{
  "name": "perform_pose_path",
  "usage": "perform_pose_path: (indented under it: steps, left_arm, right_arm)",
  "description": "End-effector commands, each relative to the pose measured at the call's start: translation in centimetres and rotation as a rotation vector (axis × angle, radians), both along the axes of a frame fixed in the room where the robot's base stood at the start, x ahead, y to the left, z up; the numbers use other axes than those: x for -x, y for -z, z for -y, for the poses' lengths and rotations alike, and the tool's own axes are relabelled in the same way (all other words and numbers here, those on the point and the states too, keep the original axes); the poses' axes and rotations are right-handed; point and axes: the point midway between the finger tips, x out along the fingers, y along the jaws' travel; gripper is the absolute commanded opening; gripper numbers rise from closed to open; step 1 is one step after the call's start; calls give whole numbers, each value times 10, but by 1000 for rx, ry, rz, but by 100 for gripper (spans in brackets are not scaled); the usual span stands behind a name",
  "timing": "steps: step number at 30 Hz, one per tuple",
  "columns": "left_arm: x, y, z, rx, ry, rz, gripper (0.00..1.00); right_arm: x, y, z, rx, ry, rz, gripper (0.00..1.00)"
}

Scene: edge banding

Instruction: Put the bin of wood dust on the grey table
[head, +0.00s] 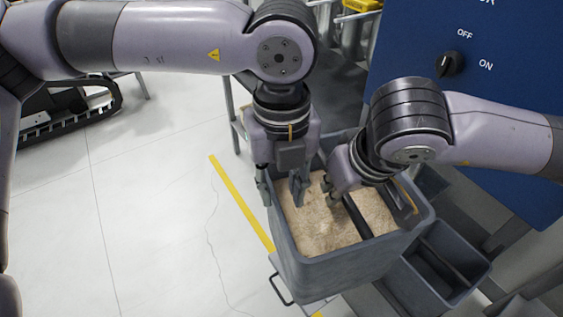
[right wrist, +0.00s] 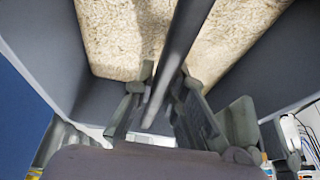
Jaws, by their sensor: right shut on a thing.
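The grey bin (head: 335,270) of wood dust (head: 315,222) is in the middle of the head view, with a dark bar (head: 357,217) across its inside. My right gripper (head: 332,187) reaches into the bin. In the right wrist view its fingers (right wrist: 155,100) are closed around the dark bar (right wrist: 180,55), with the wood dust (right wrist: 125,30) beyond. My left gripper (head: 281,192) points down at the bin's left wall, its fingers apart, one outside the wall and one inside. I cannot tell whether they touch it. I cannot pick out the grey table for certain.
A blue machine panel (head: 475,120) with an OFF/ON knob (head: 450,64) stands at the right. A second, empty-looking grey bin (head: 475,268) sits below and right. A tracked machine (head: 70,112) stands back left.

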Motion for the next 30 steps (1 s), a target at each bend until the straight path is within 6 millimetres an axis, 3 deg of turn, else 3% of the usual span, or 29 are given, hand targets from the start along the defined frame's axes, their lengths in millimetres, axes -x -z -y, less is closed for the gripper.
perform_pose_path:
  steps: [3, 10, 22, 30]
  left_arm:
    - [0, 22, 0, 0, 0, -3, 28]
    - [0, 49, 0, 0, -1, -1, 28]
    - [0, 55, 0, 2, -1, 0, 28]
    - [0, 55, 0, 2, -1, 0, 10]
  right_arm:
    - [-1, -3, 0, -4, 1, 6, 0]
    - [-1, -3, 0, -4, 1, 6, 0]
    - [-1, -3, 0, -4, 1, 6, 0]
    - [-1, -3, 0, -4, 1, 6, 0]
